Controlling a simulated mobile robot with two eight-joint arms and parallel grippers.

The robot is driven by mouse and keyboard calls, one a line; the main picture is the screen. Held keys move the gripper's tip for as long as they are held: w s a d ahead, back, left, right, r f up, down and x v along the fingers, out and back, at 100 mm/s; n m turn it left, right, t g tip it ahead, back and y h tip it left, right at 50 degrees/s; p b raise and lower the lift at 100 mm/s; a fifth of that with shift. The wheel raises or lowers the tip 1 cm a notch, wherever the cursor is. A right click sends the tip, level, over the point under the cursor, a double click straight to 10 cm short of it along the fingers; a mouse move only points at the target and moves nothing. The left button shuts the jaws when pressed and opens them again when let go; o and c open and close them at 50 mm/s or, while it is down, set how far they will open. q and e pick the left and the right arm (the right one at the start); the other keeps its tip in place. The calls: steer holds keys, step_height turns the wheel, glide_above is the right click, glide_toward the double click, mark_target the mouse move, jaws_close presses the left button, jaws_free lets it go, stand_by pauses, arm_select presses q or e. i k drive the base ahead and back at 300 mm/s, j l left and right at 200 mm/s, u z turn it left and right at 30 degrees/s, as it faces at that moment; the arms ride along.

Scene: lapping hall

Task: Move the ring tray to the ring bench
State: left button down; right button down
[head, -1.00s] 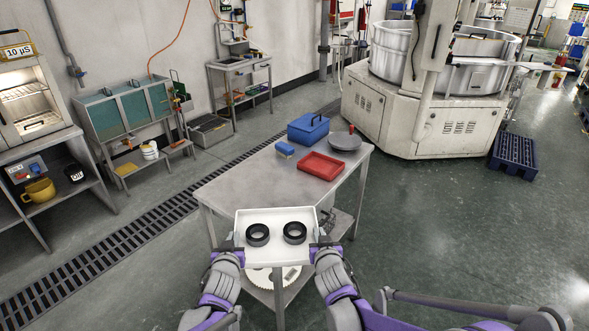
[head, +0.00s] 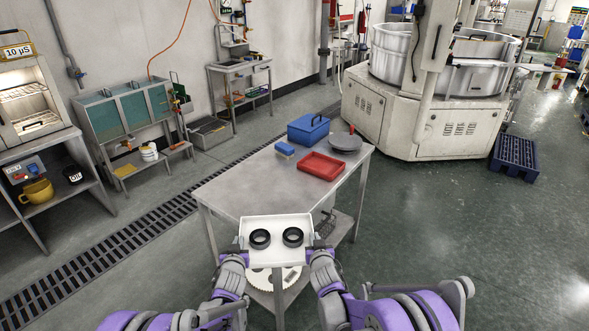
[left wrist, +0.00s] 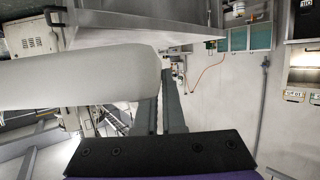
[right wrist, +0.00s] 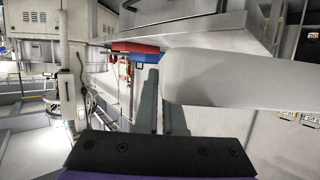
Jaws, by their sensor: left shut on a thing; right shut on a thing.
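The white ring tray (head: 277,252) holds two black rings, a left ring (head: 260,239) and a right ring (head: 293,236). My left gripper (head: 241,257) is shut on the tray's left side, and my right gripper (head: 312,253) is shut on its right side. The tray is held at the near edge of the steel bench (head: 225,192). I cannot tell whether it touches the bench. The tray's white wall fills part of the left wrist view (left wrist: 80,77) and of the right wrist view (right wrist: 240,78).
On the bench's far part are a blue box (head: 308,129), a red tray (head: 321,166), a blue brush or block (head: 285,148) and a grey disc (head: 343,142). The bench's near left top is clear. A large lapping machine (head: 425,110) stands beyond. Open floor lies right.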

mark_target(275, 198)
steer(key=i, duration=1)
